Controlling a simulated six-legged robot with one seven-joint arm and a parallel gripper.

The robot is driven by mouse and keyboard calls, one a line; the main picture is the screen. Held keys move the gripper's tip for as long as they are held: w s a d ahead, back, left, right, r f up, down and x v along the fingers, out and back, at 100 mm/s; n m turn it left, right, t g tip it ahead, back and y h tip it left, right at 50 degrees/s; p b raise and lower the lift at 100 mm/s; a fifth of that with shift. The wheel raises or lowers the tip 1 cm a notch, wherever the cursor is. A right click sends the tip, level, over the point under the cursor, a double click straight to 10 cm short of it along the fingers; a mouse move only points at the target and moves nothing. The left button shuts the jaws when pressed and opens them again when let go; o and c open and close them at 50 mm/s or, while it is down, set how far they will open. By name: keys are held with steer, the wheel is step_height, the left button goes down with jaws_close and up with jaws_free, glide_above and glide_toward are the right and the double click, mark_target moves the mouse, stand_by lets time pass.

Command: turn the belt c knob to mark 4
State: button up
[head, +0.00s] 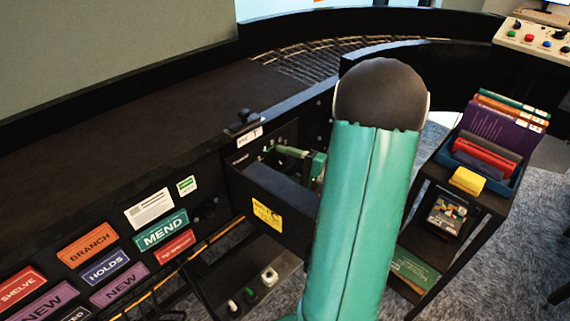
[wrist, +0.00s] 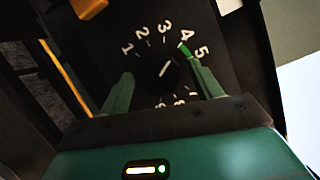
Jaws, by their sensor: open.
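The black knob (wrist: 161,74) sits in the middle of a dark dial plate (wrist: 218,95) in the wrist view. White numbers ring it, with 1 to 5 readable and lower ones partly hidden. A green tick (wrist: 184,48) lies beside the 4. The knob's light line slants up and right, roughly toward the 4; exact alignment is hard to tell. My gripper (wrist: 161,70) is open, one green finger at each side of the knob, with dark gaps showing.
A black panel with a yellow label (head: 266,213) juts out near my gripper. A black lever or switch (head: 242,122) stands on the ledge above. Coloured signs such as MEND (head: 161,230) line the left front. A cart (head: 487,196) with books stands at right.

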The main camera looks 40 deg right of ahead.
steer(key=v, duration=1.3)
steer(key=shift+s+d, duration=0.2)
steer(key=shift+s, duration=0.15)
